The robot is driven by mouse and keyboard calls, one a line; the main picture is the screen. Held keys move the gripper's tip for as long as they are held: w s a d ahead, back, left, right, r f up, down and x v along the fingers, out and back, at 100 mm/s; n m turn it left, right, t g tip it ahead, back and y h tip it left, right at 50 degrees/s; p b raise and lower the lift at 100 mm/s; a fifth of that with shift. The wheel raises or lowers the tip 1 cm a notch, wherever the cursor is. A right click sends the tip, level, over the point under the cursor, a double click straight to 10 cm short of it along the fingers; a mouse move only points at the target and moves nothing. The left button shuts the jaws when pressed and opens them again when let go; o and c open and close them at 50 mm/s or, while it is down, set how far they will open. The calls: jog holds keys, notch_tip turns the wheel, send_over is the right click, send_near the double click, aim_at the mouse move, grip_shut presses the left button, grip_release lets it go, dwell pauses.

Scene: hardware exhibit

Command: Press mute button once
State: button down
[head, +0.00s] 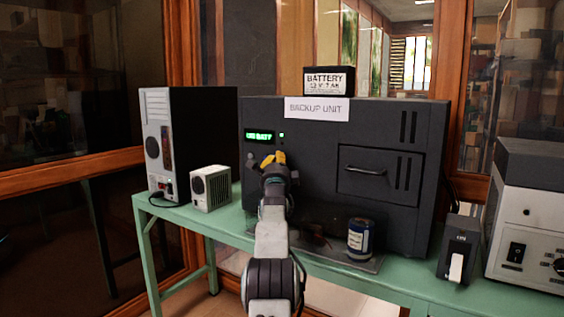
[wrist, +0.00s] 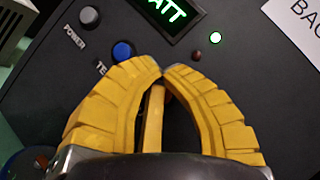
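The dark grey backup unit (head: 290,120) stands on the green bench, its front facing me. My gripper (head: 272,157) has yellow ribbed fingers and is in front of the unit's left side, just below the green display (head: 259,136). In the wrist view my gripper (wrist: 163,70) is shut, its fingertips together with nothing between them. A grey knob-like button (wrist: 90,17) marked POWER and a blue button (wrist: 123,50), label partly covered, are left of the tips. No mute label can be read; the panel behind the fingers is hidden. Contact with the panel cannot be told.
A small reddish dot (wrist: 196,56) and a lit green lamp (wrist: 215,38) are right of the tips. A blue can (head: 360,240) stands before the unit. A white-fronted box (head: 211,188) and a tower case (head: 205,135) stand left, a switch box (head: 458,250) right.

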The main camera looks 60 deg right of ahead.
jog(key=shift+a+f+b, duration=0.15)
jog(key=shift+a+b, duration=0.15)
jog(key=shift+b, duration=0.3)
dwell(0.3)
jog(key=shift+a+b, duration=0.45)
jog(key=shift+b, duration=0.15)
dwell(0.7)
